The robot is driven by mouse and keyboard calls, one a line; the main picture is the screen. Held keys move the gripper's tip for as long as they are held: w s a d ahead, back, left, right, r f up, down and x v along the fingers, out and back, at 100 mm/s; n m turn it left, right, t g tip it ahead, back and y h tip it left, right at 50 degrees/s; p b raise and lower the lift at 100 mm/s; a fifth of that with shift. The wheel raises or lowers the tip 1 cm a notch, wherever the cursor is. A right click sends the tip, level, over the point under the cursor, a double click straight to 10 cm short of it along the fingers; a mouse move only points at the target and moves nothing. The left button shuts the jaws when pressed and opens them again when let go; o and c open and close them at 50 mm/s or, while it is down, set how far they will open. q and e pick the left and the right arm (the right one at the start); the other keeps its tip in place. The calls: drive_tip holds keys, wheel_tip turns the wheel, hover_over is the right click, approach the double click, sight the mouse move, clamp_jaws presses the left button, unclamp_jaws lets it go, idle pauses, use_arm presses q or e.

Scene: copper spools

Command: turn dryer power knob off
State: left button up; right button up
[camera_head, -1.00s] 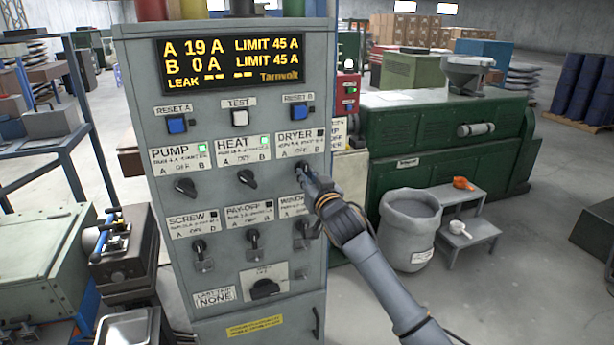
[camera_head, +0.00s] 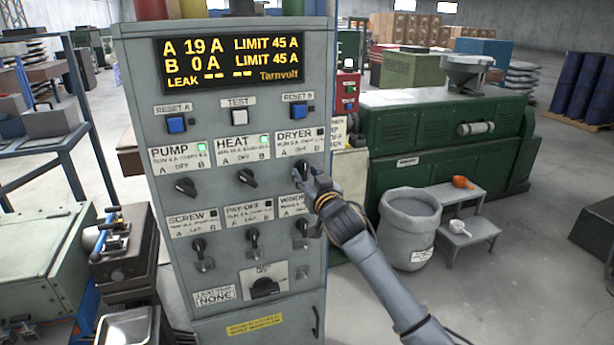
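The grey control panel (camera_head: 227,185) has a labelled DRYER knob (camera_head: 302,168), dark and at the upper right of the knob rows. The small lamp (camera_head: 321,132) by the DRYER label is dark. My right gripper (camera_head: 317,181) is just right of and below the knob, its fingertips close to it. I cannot tell whether they touch it, or whether the fingers are open or shut. The knob shows partly past the fingers; its exact pointer direction is too small to tell. My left gripper is not in view.
The PUMP knob (camera_head: 185,187) and HEAT knob (camera_head: 246,177) sit left of DRYER, with green lamps lit. Lower switches include the SCREW switch (camera_head: 199,247). The display (camera_head: 231,63) reads A 19 A, B 0 A.

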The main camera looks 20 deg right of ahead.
drive_tip(key=s, duration=1.2)
drive_tip(key=shift+d, duration=0.2)
